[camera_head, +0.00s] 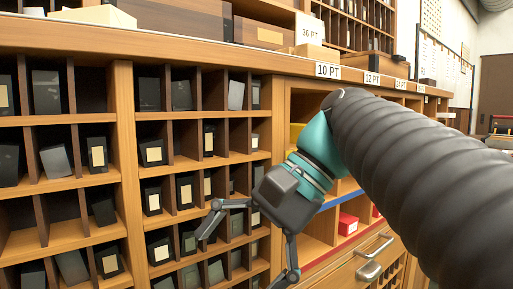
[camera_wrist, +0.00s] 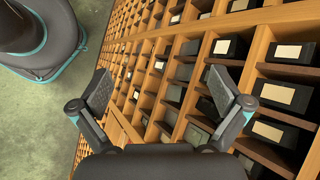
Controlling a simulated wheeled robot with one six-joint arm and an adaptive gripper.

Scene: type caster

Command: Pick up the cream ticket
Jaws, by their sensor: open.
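Several dark blocks in the wooden pigeonholes carry cream paper faces, such as the cream label (camera_head: 153,154) in the head view and the cream label (camera_wrist: 278,93) in the wrist view. I cannot tell which of these, if any, is the cream ticket, and no loose cream ticket stands out. My gripper (camera_head: 243,257) is open and empty in front of the pigeonholes in the head view. In the wrist view my gripper (camera_wrist: 161,90) has its two fingers spread wide, with the rack of cubbies beyond them and nothing between the pads.
The pigeonhole cabinet (camera_head: 122,140) fills the left, with narrow dividers. Open shelves hold a red box (camera_head: 348,223). A drawer handle (camera_head: 369,271) juts out at lower right.

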